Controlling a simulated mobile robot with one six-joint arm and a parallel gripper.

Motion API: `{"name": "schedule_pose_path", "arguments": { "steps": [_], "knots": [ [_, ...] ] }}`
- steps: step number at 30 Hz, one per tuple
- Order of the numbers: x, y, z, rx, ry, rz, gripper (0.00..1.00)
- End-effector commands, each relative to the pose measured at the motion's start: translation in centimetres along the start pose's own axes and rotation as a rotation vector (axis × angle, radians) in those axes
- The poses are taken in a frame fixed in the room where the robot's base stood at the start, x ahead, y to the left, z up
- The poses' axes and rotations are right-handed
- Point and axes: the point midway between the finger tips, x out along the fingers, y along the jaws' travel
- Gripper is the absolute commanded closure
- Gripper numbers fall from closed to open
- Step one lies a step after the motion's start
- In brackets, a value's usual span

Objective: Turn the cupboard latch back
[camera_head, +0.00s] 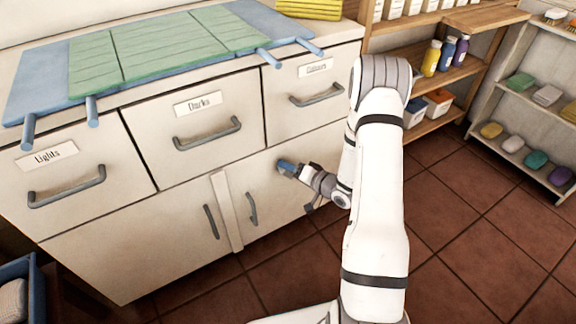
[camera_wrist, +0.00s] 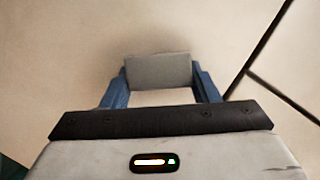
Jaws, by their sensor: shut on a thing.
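My gripper (camera_head: 287,166) is at the upper part of the right cupboard door (camera_head: 285,190), below the drawer marked "Colours". In the wrist view my gripper (camera_wrist: 160,76) has its two blue fingers on either side of a grey block, which looks like the cupboard latch (camera_wrist: 159,69). It is shut on this block, against the pale door front. The block looks nearly level between the fingers in that view. In the head view the gripper hides most of the latch, so its angle cannot be told there.
The cupboard has several drawers with grey handles (camera_head: 207,133) and two lower doors with upright handles (camera_head: 251,208). Folded cloths (camera_head: 160,45) lie on top, with blue bars jutting over the front edge. Shelves (camera_head: 447,75) stand at right. Tiled floor (camera_head: 450,215) is clear.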

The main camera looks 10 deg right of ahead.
Motion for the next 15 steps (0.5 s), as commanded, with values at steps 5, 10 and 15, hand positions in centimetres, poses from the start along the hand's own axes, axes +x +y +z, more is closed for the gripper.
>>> {"name": "schedule_pose_path", "arguments": {
  "steps": [5,10,15],
  "knots": [
    [-0.01,0.05,0.23,0.159,-0.007,-0.065,0.68],
    [0.02,0.29,0.34,0.297,-0.007,-0.121,0.68],
    [0.08,0.45,0.38,0.41,-0.006,-0.168,0.68]
  ]
}}
